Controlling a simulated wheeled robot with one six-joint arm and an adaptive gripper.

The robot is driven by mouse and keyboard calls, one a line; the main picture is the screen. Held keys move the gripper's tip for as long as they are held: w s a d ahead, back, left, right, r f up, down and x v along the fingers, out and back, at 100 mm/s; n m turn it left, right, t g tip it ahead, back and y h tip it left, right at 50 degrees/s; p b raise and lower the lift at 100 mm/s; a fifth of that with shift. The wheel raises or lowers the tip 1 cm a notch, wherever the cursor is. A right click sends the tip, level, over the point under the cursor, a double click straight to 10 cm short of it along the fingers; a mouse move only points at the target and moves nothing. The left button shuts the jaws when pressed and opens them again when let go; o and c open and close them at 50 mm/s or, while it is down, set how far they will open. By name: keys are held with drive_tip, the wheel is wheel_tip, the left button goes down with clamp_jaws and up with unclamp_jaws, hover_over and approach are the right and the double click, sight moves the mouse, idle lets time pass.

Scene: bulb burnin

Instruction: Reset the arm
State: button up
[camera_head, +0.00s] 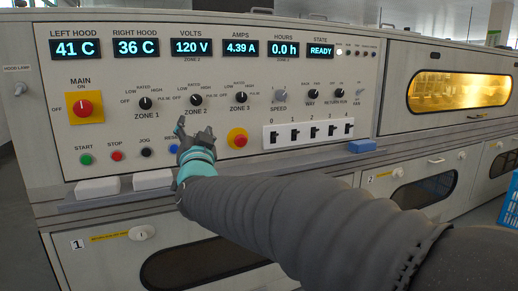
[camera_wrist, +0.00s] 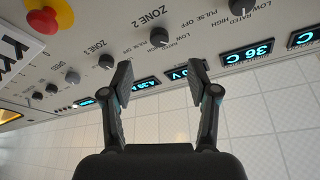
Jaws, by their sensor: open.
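My gripper (camera_head: 196,130) is in front of the control panel (camera_head: 215,75), just below the ZONE 2 knob (camera_head: 196,100) in the head view. Its fingers are open with nothing between them, as the wrist view also shows (camera_wrist: 160,75). In the wrist view the panel is seen turned, with the ZONE 2 knob (camera_wrist: 159,38) beyond the gap and the fingers apart from it. The gripper partly hides a blue button (camera_head: 174,149) and its label. My ribbed dark arm reaches in from the lower right.
A red emergency button (camera_head: 238,139) sits right of the gripper, and a row of black switches (camera_head: 308,132) beyond it. A ledge (camera_head: 250,165) with a blue block (camera_head: 361,146) runs below the panel. A lit oven window (camera_head: 460,92) is at right. The state display (camera_head: 320,50) reads READY.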

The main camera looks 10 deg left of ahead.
drive_tip(key=s+a+f+n+g+y, duration=0.1)
drive_tip(key=s+a+f+n+g, duration=0.1)
drive_tip(key=f+g, duration=0.35)
drive_tip(key=s+a+f+n+g+y, duration=0.1)
drive_tip(key=s+a+f+n+g, duration=0.15)
drive_tip(key=f, duration=0.55)
drive_tip(key=s+d+f+n+g+h+p, duration=0.25)
drive_tip(key=s+d+f+g, duration=0.2)
drive_tip(key=d+f, duration=0.4)
drive_tip(key=s+d+f+m+g+h+p, duration=0.1)
drive_tip(key=s+d+h, duration=0.1)
drive_tip(key=s+d, duration=0.45)
drive_tip(key=s+d+g+h+p, duration=0.1)
drive_tip(key=s+d+h, duration=0.15)
drive_tip(key=d, duration=0.75)
drive_tip(key=s+d+f+m+g+h+p, duration=0.1)
drive_tip(key=s+d, duration=0.5)
drive_tip(key=d, duration=0.2)
drive_tip(key=s+d+r+m+h+p, duration=0.1)
drive_tip(key=s+d+r+p, duration=0.1)
drive_tip(key=d, duration=0.3)
drive_tip(key=s+d+r+m+t+h+p, duration=0.1)
drive_tip(key=s+d+r+m+p, duration=0.1)
drive_tip(key=d, duration=0.4)
drive_tip(key=shift+s+d+r+m, duration=0.2)
drive_tip(key=shift+s+r+m, duration=0.1)
drive_tip(key=shift+s+r, duration=0.5)
